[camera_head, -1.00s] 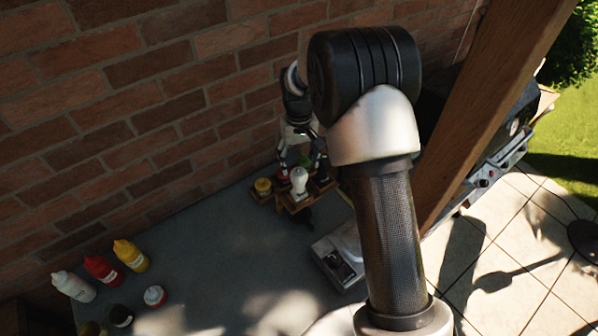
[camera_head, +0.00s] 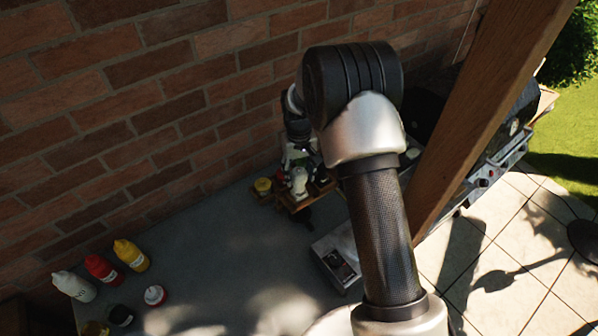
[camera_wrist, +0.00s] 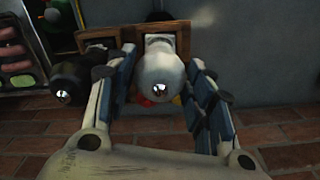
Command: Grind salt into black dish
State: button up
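A white grinder with a shiny metal tip (camera_wrist: 160,75) stands in a wooden rack (camera_wrist: 183,42) in the wrist view. It also shows in the head view (camera_head: 299,180). My gripper (camera_wrist: 163,98) has its two fingers on either side of the white grinder. The fingers look open, with a narrow gap at the left; contact at the right is hard to tell. A black grinder (camera_wrist: 70,78) is just left of the left finger in the wrist view. I cannot make out the black dish in either view.
Squeeze bottles, white (camera_head: 75,287), red (camera_head: 103,269) and yellow (camera_head: 131,255), stand at the left. A brick wall (camera_head: 150,90) is close behind the rack. The table's middle (camera_head: 215,240) is clear. A wooden post (camera_head: 490,110) rises at the right.

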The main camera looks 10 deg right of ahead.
aim_at(299, 171)
jog(key=c, duration=0.6)
jog(key=shift+m+b, duration=0.55)
jog(key=shift+m, duration=0.55)
jog(key=m, duration=0.2)
jog(key=shift+m+b, duration=0.3)
jog(key=o, duration=1.1)
jog(key=shift+r, duration=0.15)
notch_tip(299, 171, up, 12)
jog(key=shift+f, duration=0.1)
